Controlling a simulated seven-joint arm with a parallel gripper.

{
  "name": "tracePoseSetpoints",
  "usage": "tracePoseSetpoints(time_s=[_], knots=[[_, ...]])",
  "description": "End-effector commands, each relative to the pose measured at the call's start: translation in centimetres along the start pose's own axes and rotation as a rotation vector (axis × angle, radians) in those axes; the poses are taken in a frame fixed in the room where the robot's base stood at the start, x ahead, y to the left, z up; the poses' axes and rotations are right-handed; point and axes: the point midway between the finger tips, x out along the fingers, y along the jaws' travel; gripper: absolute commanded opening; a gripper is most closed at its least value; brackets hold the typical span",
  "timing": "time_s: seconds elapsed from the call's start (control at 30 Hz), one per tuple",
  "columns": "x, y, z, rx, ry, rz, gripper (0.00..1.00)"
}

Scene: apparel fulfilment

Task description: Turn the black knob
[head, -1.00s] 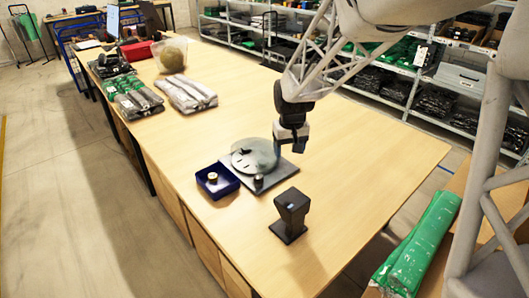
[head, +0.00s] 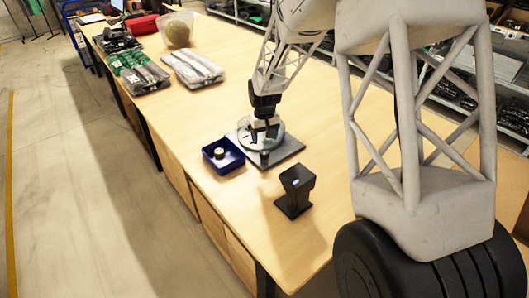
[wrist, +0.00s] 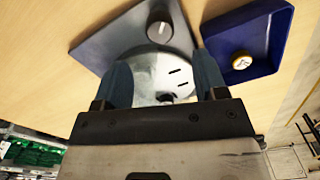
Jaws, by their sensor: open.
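The black knob (head: 264,157) is a short upright cylinder near the front corner of a dark grey plate (head: 288,148). In the wrist view the knob (wrist: 159,32) shows a light grey top with a line mark, beyond the fingertips. A pale round disc (head: 245,137) with dark slots lies on the plate beside it. My gripper (head: 265,138) points down over the disc, behind the knob. In the wrist view its two blue-grey fingers (wrist: 164,85) are apart with the disc between them, and they do not touch the knob.
A blue tray (head: 232,166) holding a small gold-topped piece (head: 218,152) stands left of the plate. A black stand (head: 295,190) stands in front. Bagged garments (head: 192,68) and a clear bin (head: 177,28) are farther back. The wooden table (head: 215,105) is clear between them.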

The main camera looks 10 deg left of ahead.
Motion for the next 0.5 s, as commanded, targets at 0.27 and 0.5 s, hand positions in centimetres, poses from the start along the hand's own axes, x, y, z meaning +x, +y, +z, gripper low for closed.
tracePoseSetpoints(time_s=[0.27, 0.5], knots=[[0.0, 0.02, 0.02, 0.0, 0.0, 0.0, 0.66], [0.73, 0.03, 0.05, 0.0, -0.002, 0.0, 0.66]])
